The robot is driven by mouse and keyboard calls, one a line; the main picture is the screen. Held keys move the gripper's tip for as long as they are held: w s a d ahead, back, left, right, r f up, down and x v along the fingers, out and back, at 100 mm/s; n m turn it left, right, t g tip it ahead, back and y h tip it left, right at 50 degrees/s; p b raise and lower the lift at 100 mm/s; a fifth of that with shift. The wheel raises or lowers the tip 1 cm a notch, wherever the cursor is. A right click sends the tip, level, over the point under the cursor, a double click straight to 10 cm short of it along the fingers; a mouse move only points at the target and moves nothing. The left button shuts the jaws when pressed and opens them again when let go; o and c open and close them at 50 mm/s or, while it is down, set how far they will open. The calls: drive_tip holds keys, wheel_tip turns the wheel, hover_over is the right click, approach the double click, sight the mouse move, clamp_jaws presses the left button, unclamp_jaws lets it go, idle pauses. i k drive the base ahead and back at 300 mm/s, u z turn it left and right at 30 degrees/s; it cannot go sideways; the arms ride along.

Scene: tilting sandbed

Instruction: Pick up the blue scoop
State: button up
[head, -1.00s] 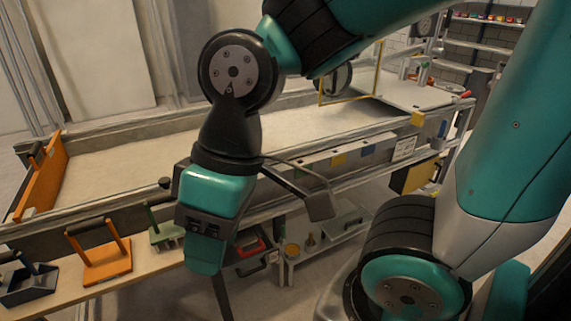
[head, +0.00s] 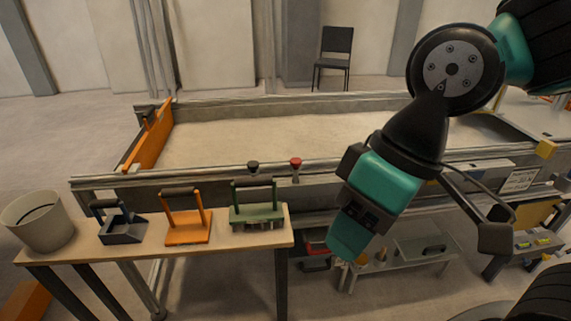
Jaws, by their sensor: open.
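The blue scoop (head: 124,231) is a dark blue-grey open pan with an upright handle. It stands on a narrow wooden bench (head: 100,251) at the lower left of the head view, left of an orange tool. My gripper (head: 348,236) hangs at the right of the picture, pointing down, well apart from the scoop. Its jaws are open, and nothing shows between them.
A pale bucket (head: 40,224) stands at the bench's left end. The orange tool (head: 188,230) and a green tool (head: 257,213) stand to the scoop's right. Behind lies the sandbed (head: 270,135), with a black knob and red knob (head: 296,166) on its front rail.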

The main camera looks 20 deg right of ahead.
sight(126, 227)
drive_tip(key=z, duration=1.45)
drive_tip(key=i, duration=1.1)
drive_tip(key=u, duration=3.95)
drive_tip(key=i, duration=0.5)
drive_tip(key=z, duration=0.05)
